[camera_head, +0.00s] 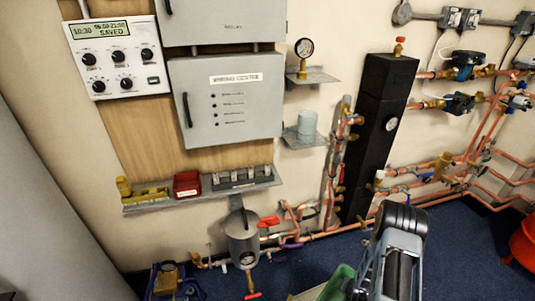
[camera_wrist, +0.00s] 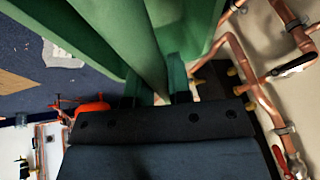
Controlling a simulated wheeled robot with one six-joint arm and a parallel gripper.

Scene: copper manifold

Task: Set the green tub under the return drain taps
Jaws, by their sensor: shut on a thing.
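The green tub (camera_head: 338,284) shows only partly at the bottom edge of the head view, left of my arm. In the wrist view the green tub (camera_wrist: 70,35) fills the upper middle, close up, with its walls tilted in the picture. My gripper (camera_wrist: 158,88) is shut on the tub, with a finger on either side of its wall. In the head view my fingertips are hidden behind my own arm. Brass taps (camera_head: 378,180) sit on the low copper pipes right of the black column. Brass fittings also show beside the tub in the wrist view (camera_wrist: 240,82). I cannot tell which are the return drain taps.
A grey metal pot (camera_head: 242,240) with red-handled valves stands against the wall. Copper pipes (camera_head: 340,232) run low along the wall. Blue carpet (camera_head: 460,250) is clear at the right.

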